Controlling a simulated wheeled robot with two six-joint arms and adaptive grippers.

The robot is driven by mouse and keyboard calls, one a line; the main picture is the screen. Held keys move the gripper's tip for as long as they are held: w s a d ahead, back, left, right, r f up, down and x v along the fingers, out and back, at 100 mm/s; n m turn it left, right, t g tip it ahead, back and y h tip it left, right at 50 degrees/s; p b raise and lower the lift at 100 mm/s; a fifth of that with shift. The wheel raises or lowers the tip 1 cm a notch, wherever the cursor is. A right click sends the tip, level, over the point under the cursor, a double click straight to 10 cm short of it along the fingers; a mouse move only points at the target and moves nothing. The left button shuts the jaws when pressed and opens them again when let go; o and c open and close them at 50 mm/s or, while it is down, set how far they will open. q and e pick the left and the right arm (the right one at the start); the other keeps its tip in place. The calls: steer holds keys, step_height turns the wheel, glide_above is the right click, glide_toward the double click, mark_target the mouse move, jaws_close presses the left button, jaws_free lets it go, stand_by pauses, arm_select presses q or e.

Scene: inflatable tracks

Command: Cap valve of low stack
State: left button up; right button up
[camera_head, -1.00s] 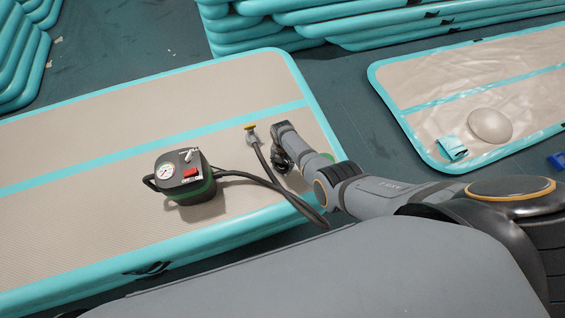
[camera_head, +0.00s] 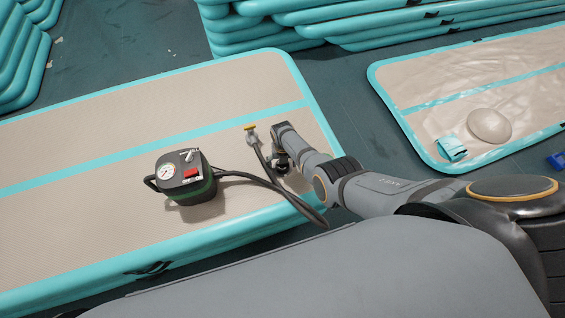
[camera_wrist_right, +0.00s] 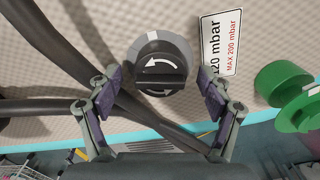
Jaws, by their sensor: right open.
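My right gripper (camera_head: 281,163) hangs over the right end of the near teal-edged track (camera_head: 240,90), its fingers partly hidden by the wrist. In the right wrist view my right gripper (camera_wrist_right: 158,80) is open and empty. A round dark valve (camera_wrist_right: 160,65) with white turning arrows and a grey ring shows between and beyond its fingertips. I cannot tell how far below them it lies. A green round cap-like part (camera_wrist_right: 284,82) is at the right of that view, with another green part just below it. My left gripper is not in view.
A black pump (camera_head: 187,180) with a gauge and red switch sits on the near track. Its dark hose (camera_head: 262,180) runs close to my right gripper, ending in a yellow-topped fitting (camera_head: 250,132). A wrinkled flat track (camera_head: 480,90) lies at right. Taller stacks stand behind.

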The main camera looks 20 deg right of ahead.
step_height(320, 180, up, 12)
stand_by(0.6)
stand_by(0.5)
